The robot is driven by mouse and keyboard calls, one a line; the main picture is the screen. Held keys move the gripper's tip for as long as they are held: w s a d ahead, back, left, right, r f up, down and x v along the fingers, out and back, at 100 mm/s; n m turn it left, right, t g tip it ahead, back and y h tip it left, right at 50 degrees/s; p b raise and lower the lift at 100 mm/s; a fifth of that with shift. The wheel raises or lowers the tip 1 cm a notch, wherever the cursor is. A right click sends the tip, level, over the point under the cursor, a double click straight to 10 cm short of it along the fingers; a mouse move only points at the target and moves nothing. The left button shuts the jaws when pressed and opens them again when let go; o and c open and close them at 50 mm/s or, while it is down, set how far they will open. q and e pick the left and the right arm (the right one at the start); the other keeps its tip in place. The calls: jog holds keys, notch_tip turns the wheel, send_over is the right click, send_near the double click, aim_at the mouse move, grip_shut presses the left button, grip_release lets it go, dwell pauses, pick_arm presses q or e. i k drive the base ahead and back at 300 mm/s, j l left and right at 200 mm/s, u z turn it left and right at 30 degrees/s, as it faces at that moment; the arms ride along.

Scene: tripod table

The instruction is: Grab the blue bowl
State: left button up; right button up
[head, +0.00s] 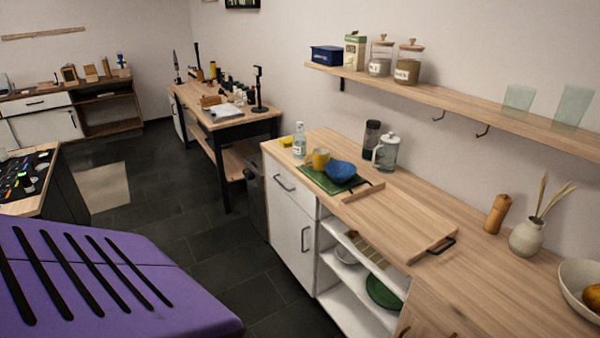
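The blue bowl (341,171) sits on a green mat (318,186) near the far left end of the wooden counter. It looks slightly tilted. A yellow mug (320,159) stands just to its left and behind it. Neither of my grippers shows in the head view.
A wooden tray (398,217) with dark handles lies on the counter nearer than the bowl. A clear bottle (299,141), a dark tumbler (371,137) and a glass jug (387,152) stand around the bowl. A wall shelf (450,101) hangs above. Dark floor (215,248) is open left of the counter.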

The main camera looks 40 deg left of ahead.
aim_at(339, 171)
jog(key=u, duration=1.15)
